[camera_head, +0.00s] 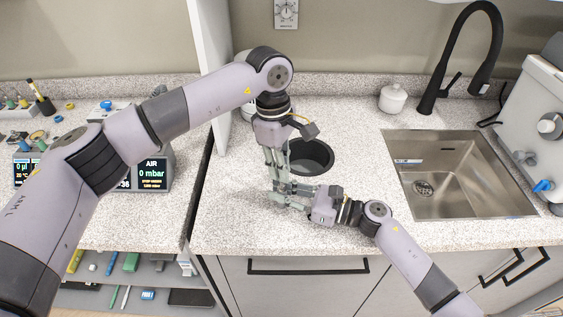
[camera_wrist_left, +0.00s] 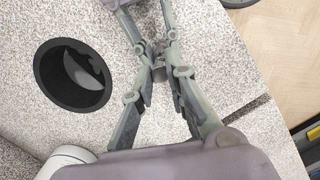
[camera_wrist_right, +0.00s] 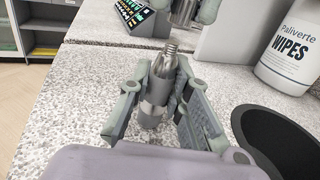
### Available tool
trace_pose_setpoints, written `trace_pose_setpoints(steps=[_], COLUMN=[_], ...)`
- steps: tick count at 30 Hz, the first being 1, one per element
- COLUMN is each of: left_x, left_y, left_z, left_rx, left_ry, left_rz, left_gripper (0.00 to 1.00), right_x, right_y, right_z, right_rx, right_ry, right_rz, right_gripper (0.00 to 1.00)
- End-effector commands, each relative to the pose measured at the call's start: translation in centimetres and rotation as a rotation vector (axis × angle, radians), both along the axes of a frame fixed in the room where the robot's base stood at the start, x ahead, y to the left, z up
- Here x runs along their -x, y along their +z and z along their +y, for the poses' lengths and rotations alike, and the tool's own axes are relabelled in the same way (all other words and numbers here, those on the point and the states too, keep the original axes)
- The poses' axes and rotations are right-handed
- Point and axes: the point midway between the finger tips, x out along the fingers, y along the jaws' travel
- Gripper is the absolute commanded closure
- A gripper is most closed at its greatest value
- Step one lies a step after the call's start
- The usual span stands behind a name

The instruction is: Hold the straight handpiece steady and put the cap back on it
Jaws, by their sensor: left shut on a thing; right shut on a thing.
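The straight handpiece (camera_wrist_right: 156,100) is a grey metal cylinder with a threaded upper end, standing about upright in the right wrist view. My right gripper (camera_wrist_right: 160,98) is shut on its body; it also shows in the head view (camera_head: 284,198). The cap (camera_wrist_right: 183,12), a small metal piece, is cut by the top edge of the right wrist view. My left gripper (camera_head: 281,184) is shut on it, just above the handpiece. A small gap shows between cap and thread, the cap slightly to the right. In the left wrist view my left gripper (camera_wrist_left: 159,72) largely hides the cap.
A round dark opening (camera_head: 310,157) in the speckled counter lies close behind the grippers. A wipes tub (camera_wrist_right: 290,45) stands beyond it. The sink (camera_head: 455,175) is to the right, a display unit (camera_head: 150,172) to the left. The counter's front edge is close.

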Motion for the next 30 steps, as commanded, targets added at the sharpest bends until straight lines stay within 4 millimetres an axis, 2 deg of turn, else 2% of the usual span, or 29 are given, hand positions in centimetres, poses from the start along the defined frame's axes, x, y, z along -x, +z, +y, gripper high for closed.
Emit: trace_pose_setpoints(steps=[4,30], left_x=[0.0,0.0], left_y=[-0.8,-1.5], left_z=[0.1,0.0], left_rx=[-0.001,-0.001], left_ry=[0.001,0.001], left_rz=[0.003,0.001], left_gripper=[0.97,0.97], right_x=[0.1,0.1], right_y=[-0.2,-0.2], right_z=[0.0,0.0], right_rx=[0.002,0.002], right_ry=[0.001,0.001], right_rz=[0.003,0.003], right_gripper=[1.0,1.0])
